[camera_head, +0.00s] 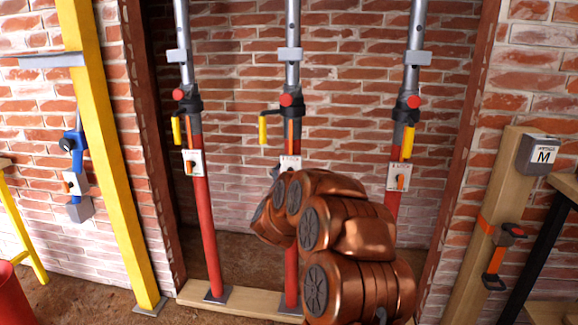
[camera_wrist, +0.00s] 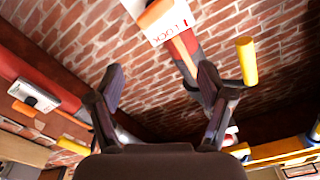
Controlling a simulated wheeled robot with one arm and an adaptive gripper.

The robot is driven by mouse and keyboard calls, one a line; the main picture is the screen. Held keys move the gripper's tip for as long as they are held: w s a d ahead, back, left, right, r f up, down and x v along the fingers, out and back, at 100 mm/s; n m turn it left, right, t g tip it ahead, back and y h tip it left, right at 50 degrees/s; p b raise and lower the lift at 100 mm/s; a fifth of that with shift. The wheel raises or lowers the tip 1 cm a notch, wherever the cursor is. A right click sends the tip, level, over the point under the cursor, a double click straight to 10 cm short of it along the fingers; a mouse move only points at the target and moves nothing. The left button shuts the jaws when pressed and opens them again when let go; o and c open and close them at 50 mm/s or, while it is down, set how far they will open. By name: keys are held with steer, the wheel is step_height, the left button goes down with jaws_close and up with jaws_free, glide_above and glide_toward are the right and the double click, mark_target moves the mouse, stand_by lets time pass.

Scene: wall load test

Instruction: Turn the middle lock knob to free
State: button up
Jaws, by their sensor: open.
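The middle prop (camera_head: 291,262) has a red lower tube and a grey upper tube. Its white lock plate (camera_head: 290,162) shows only at its upper part in the head view, above my copper arm. In the wrist view the plate (camera_wrist: 174,24) is at the top centre, lettered LOCK, with the orange knob (camera_wrist: 155,14) cut by the frame edge. My gripper (camera_wrist: 158,82) is open and empty, its two dark fingers spread below the plate in that picture, apart from the knob. The arm hides the gripper in the head view.
A left prop (camera_head: 206,220) and a right prop (camera_head: 393,205) carry similar plates and knobs. A yellow handle (camera_head: 263,130) hangs beside the middle prop, also in the wrist view (camera_wrist: 246,60). A yellow post (camera_head: 105,150) stands left, a wooden post (camera_head: 480,200) right.

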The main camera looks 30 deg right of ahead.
steer(key=shift+w+d+f+n+y+p, duration=0.1)
steer(key=shift+w+d+f+n+p, duration=0.5)
steer(key=shift+w+n, duration=0.7)
steer(key=shift+w+d+f+n+y+p, duration=0.1)
steer(key=shift+w+d+f+n+p, duration=0.5)
steer(key=shift+w+n, duration=0.65)
steer(key=shift+w+d+f+n+y+p, duration=0.1)
steer(key=shift+w+d+f+n+p, duration=0.25)
steer(key=shift+w+d+n+p, duration=0.65)
steer(key=shift+w+n+b, duration=0.15)
steer(key=shift+n+b, duration=0.15)
steer(key=shift+n, duration=0.05)
steer(key=shift+c, duration=0.4)
steer(key=c, duration=1.1)
